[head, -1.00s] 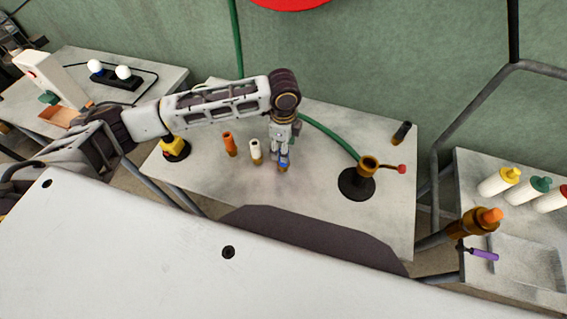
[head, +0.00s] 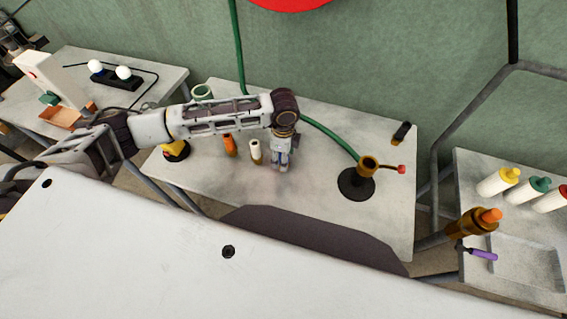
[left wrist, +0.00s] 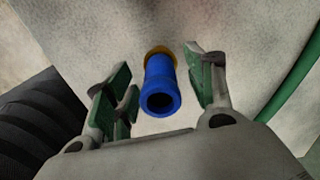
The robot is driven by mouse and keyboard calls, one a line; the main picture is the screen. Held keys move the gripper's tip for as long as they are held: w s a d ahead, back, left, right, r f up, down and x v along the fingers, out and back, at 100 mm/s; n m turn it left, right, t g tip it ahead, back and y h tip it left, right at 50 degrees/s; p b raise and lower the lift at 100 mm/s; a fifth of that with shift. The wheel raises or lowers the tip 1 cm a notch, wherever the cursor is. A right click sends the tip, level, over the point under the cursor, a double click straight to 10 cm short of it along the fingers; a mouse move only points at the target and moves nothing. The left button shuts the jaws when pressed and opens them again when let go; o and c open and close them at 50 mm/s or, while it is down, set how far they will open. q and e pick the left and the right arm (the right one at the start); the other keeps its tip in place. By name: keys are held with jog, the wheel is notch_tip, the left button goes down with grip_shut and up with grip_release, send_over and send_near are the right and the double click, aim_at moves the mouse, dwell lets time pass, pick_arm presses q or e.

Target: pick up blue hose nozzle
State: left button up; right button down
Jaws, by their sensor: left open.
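The blue hose nozzle (left wrist: 161,88) stands on the table with a brass-coloured base at its far end, in the left wrist view. My left gripper (left wrist: 163,88) is open, with its green-padded fingers on either side of the nozzle. A gap shows between the nozzle and each finger. In the head view my left gripper (head: 281,166) points down at the table and mostly hides the nozzle. An orange nozzle (head: 230,145) and a white nozzle (head: 256,152) stand to its left. My right gripper is not in view.
A brass fitting on a black round base (head: 357,184) with a red-knobbed lever stands to the right, joined to a green hose (head: 325,130). A black nozzle (head: 401,132) stands at the back right. A yellow-and-black item (head: 176,150) is at the left.

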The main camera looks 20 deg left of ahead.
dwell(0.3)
pick_arm(q)
grip_shut()
dwell(0.3)
